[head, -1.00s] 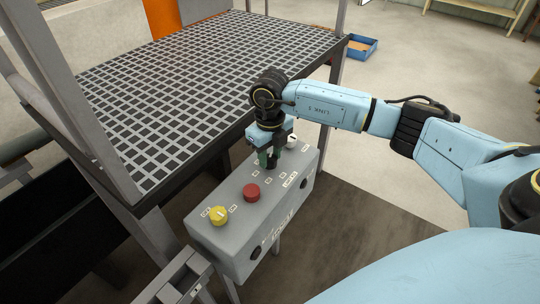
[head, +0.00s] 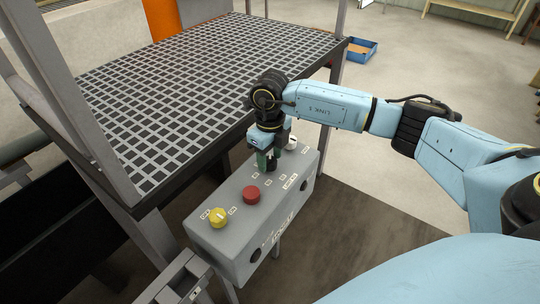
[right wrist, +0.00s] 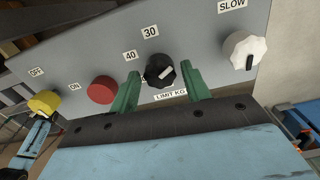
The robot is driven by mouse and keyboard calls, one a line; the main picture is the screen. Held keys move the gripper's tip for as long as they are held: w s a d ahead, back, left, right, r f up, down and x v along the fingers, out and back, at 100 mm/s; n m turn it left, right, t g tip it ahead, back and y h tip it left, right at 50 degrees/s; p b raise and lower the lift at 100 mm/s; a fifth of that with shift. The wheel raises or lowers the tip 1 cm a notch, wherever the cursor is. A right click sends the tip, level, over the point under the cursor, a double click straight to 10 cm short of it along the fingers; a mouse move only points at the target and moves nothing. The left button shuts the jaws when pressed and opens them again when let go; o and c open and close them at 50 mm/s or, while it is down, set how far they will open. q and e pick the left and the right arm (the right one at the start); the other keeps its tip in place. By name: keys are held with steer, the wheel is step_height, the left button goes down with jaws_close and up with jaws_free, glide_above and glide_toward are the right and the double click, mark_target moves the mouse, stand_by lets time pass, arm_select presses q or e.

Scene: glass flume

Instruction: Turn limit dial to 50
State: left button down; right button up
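The limit dial (right wrist: 158,70) is a black fluted knob with a white mark, above the "LIMIT KG" label. The mark slants toward the upper right in the right wrist view. Labels 40 (right wrist: 130,56) and 30 (right wrist: 150,31) show above it; no 50 label is readable. My right gripper (right wrist: 160,70) has one green finger on each side of the dial, with narrow gaps, so it looks open around it. In the head view my right gripper (head: 267,161) points down at the grey control box (head: 232,236) and hides the dial. My left gripper is not in view.
A red button (head: 251,195) and a yellow knob (head: 218,217) sit left of the dial on the box. A white knob (right wrist: 245,50) by the "SLOW" label sits to its right. A grated platform (head: 200,85) and its metal posts stand just behind the box.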

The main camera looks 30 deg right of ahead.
mark_target(270, 159)
steer(key=shift+o, duration=0.7)
step_height(270, 159, up, 13)
steer(key=p, duration=0.1)
steer(key=shift+r, duration=0.2)
